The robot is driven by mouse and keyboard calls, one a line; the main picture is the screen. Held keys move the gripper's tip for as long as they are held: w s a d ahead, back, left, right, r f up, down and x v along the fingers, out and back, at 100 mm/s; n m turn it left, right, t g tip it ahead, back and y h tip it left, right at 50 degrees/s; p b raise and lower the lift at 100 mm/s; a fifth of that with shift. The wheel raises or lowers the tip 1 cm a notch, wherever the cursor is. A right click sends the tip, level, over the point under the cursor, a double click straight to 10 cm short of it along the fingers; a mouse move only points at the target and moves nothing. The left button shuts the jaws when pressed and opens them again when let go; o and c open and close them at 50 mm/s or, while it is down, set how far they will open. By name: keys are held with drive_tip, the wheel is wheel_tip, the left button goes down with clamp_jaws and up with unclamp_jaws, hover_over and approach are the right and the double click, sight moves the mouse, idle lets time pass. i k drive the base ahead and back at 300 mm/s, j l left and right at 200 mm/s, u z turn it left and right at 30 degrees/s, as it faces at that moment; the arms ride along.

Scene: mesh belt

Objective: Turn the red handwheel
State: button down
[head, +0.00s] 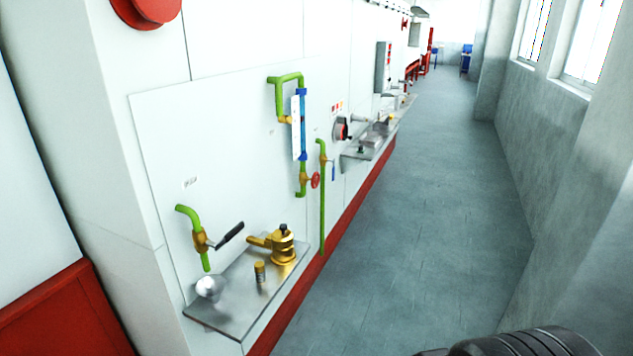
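A small red handwheel (316,180) sits low on the green and blue pipe assembly (303,125) on the white wall panel. It is seen nearly edge-on, to the right of a brass valve body. A white gauge plate (296,128) stands beside the blue tube above it. My gripper's fingers are not in view. Only a dark ribbed part of my own body shows at the bottom right edge, far from the handwheel, with nothing touching the wheel.
A metal shelf (222,308) juts out below, carrying brass fittings (283,246). A black lever valve (229,236) and a vertical green pipe (322,215) flank the handwheel. A red-and-black rotary switch (341,129) is further along. The grey corridor floor (425,190) is clear.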

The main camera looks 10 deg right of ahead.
sight(315, 180)
drive_tip(key=i+l, duration=0.1)
drive_tip(key=i, duration=0.55)
drive_tip(key=i+u, duration=0.1)
drive_tip(key=i, duration=0.55)
drive_tip(key=i+l, duration=0.2)
drive_tip(key=i, duration=0.45)
drive_tip(key=i+l+u, duration=0.1)
drive_tip(key=i, duration=0.55)
